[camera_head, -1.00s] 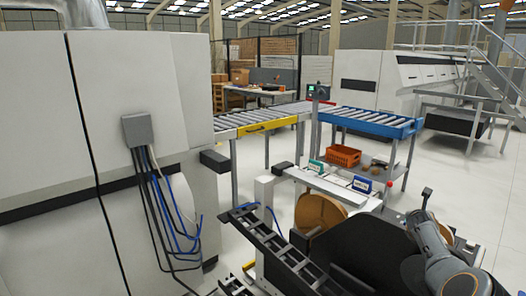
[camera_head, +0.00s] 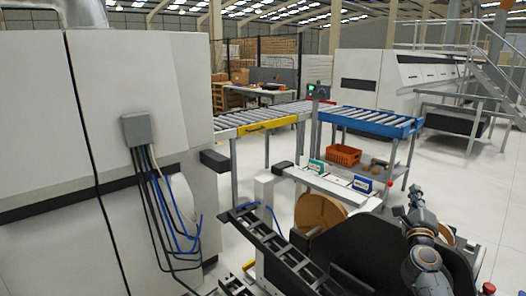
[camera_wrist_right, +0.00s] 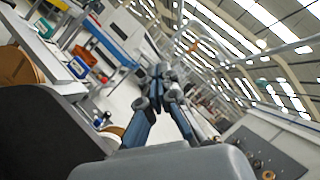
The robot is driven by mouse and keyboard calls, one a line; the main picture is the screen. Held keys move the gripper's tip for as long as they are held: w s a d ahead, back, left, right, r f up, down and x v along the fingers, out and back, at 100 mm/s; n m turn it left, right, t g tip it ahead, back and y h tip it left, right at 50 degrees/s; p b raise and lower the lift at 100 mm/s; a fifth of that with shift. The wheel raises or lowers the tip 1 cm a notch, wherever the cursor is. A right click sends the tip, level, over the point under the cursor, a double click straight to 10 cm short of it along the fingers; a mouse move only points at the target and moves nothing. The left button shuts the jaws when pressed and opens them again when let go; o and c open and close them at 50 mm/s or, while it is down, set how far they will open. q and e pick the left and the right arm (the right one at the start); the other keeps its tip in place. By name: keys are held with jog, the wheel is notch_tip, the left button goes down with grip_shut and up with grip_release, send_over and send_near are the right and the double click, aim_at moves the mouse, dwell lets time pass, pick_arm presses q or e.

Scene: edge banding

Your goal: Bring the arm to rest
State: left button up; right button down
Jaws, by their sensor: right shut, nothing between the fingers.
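My right arm (camera_head: 423,258) rises at the lower right of the head view, beside a large black panel. Its gripper (camera_head: 413,188) points upward at the arm's upper end and is small in this view. In the right wrist view the right gripper (camera_wrist_right: 159,72) has its fingertips together, with nothing held between them. It is in free air, and the hall's roof and floor show behind it. My left arm and gripper are not in view.
A white table (camera_head: 327,184) with small signs stands left of the arm, with a brown roll (camera_head: 318,212) below. An orange crate (camera_head: 344,155) sits under the blue roller conveyor (camera_head: 372,119). A white machine (camera_head: 50,110) fills the left. Open floor (camera_head: 480,195) lies right.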

jog(key=a+f+n+y, duration=0.1)
jog(key=a+n+y, duration=0.35)
jog(key=n, duration=0.85)
jog(key=a+f+n+y, duration=0.25)
jog(key=a+n, duration=0.25)
jog(key=n, duration=0.7)
jog(key=s+a+f+n+g, duration=0.1)
jog(key=s+f+n+g, duration=0.4)
jog(key=f, duration=1.4)
jog(key=s+f+g, duration=0.3)
jog(key=s+f, duration=0.3)
jog(key=f, duration=1.3)
jog(key=s+a+f+g, duration=0.2)
jog(key=s+f+g, duration=0.1)
jog(key=s+f, duration=0.85)
jog(key=s+a+f+g, duration=0.2)
jog(key=s+f+g, duration=0.1)
jog(key=s+f, duration=0.85)
jog(key=s+a+f+g, duration=0.1)
jog(key=s+f, duration=0.2)
jog(key=s, duration=0.8)
jog(key=s+a+f+g, duration=0.2)
jog(key=s, duration=0.9)
jog(key=s+a+f+g, duration=0.1)
jog(key=s+f+g, duration=0.1)
jog(key=s, duration=0.8)
jog(key=shift+s+a+f, duration=0.35)
jog(key=shift+s+f, duration=0.05)
jog(key=shift+f, duration=0.45)
